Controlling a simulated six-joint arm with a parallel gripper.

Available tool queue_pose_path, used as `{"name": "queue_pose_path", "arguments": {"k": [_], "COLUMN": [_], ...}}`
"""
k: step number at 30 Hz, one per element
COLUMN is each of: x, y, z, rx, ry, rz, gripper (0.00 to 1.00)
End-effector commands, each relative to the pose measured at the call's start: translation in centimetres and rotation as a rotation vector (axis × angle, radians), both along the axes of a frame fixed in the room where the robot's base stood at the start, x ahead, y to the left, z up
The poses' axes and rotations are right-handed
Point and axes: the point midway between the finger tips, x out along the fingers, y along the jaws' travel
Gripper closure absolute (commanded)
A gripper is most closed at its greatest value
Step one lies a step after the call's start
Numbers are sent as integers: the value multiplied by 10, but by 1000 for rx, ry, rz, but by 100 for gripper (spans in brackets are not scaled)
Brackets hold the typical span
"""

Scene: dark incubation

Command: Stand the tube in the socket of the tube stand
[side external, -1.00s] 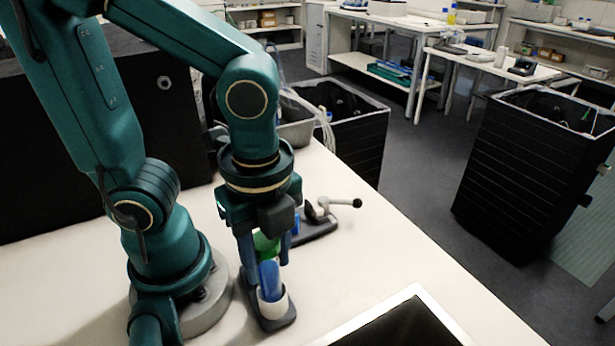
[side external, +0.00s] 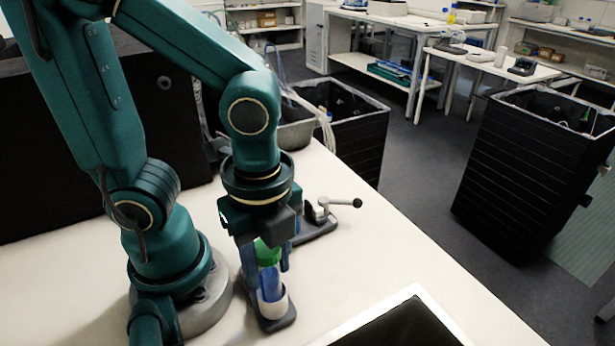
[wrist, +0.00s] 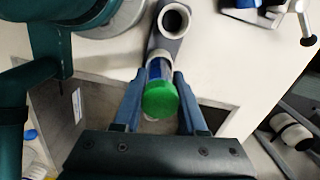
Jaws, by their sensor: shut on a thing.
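The tube has a green cap (side external: 267,254) and a blue lower part (side external: 271,284). My gripper (wrist: 158,100) is shut on the tube, with a finger on either side below the cap. The tube looks near upright in the side view. The tube stand (wrist: 163,46) is a grey base with a white-rimmed socket (wrist: 174,20), whose dark opening looks empty in the wrist view.
A clamp with a ball-ended lever (side external: 330,206) stands behind the stand. A black panel with a white rim (side external: 405,325) lies at the front right. A grey bin (side external: 297,130) is at the table's back edge. The white table right of the stand is clear.

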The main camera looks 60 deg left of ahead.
Motion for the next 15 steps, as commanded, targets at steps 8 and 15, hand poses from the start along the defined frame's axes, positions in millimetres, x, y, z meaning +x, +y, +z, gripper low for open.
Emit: {"name": "queue_pose_path", "arguments": {"k": [8,15], "x": [0,0], "y": [0,0], "z": [0,-5], "rx": [0,1], "ry": [0,1], "rz": [0,0], "gripper": [100,100]}}
